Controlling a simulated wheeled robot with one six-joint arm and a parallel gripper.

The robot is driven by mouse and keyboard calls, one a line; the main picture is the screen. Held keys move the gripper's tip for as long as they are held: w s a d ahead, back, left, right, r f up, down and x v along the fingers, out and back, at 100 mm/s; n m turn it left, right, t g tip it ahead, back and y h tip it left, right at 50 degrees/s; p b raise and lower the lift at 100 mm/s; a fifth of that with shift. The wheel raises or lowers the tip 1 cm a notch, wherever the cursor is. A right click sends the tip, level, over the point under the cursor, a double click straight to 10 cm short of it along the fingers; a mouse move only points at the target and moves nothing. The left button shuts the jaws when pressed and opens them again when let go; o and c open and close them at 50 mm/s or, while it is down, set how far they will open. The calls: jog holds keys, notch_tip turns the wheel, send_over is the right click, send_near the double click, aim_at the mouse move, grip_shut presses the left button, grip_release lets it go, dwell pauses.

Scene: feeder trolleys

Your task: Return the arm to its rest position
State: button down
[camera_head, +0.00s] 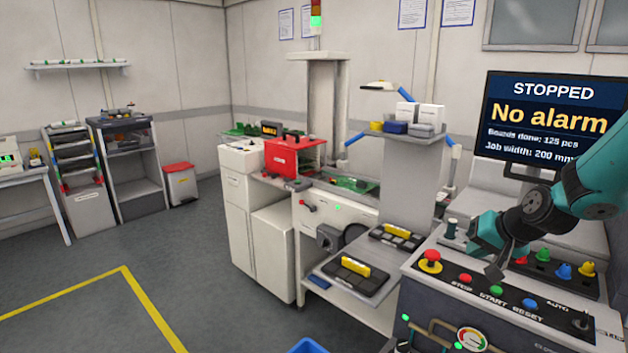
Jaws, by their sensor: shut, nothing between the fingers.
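My arm, teal and dark grey, reaches in from the right edge in the head view. My gripper (495,270) is a dark shape at its end, pointing down over the top of the control panel (412,270). It is shut and empty. It is just right of the red mushroom button (430,257) and above the row of START and RESET buttons. I cannot tell whether the fingertips touch the panel.
A monitor (548,115) reading "STOPPED, No alarm" stands behind my arm. A tray with coloured knobs (563,272) is right of the gripper. A shelf with black trays (355,275) lies left of the panel. Open floor (70,270) is at the left.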

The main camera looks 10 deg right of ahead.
jog(key=s+a+r+n+g+y, duration=0.1)
jog(key=s+a+r+n, duration=0.15)
jog(key=a, duration=0.45)
jog(key=s+a+r+n+g+y, duration=0.1)
jog(key=s+a+r+n, duration=0.15)
jog(key=a, duration=0.35)
jog(key=s+a+r+n+g, duration=0.1)
jog(key=s+a, duration=0.3)
jog(key=s, duration=0.4)
jog(key=s+a+r+n+g, duration=0.2)
jog(key=s+a+n, duration=0.2)
jog(key=s, duration=0.3)
jog(key=s+a+r+n+g, duration=0.1)
jog(key=s+a+n+g, duration=0.1)
jog(key=s+a, duration=0.3)
jog(key=s+n, duration=0.1)
jog(key=s, duration=0.2)
jog(key=shift+s+a+r+g, duration=0.3)
jog(key=shift+s+a, duration=0.05)
jog(key=shift+d, duration=0.1)
